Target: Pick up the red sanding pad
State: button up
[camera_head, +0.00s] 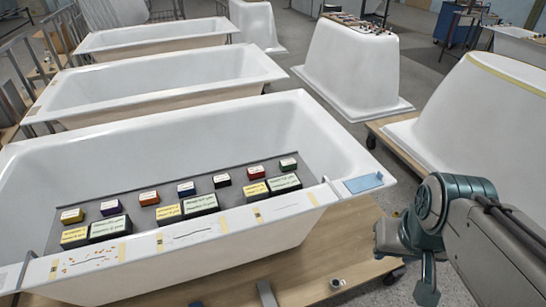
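A small red block with a white label (256,173), which looks like the red sanding pad, sits on the grey tray (215,180) inside the nearest white bathtub shell (60,170). It stands in the back row, between a small black block (222,180) and a green one (288,164). An orange-red block (149,198) stands farther left in the same row. My arm comes in from the right, outside the tub and well apart from the pads. A teal part (427,289) hangs at its end and may be my gripper; its fingers cannot be made out.
Larger yellow, green and black labelled blocks stand close in front of the small ones. The tub's near rim carries marked patches and a blue cloth or pad (363,183). More tub shells (150,80) stand behind, and upturned ones (350,65) at the right.

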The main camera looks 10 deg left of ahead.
aim_at(256, 173)
jog(key=u, duration=0.4)
jog(key=i, duration=0.9)
jog(key=u, duration=0.65)
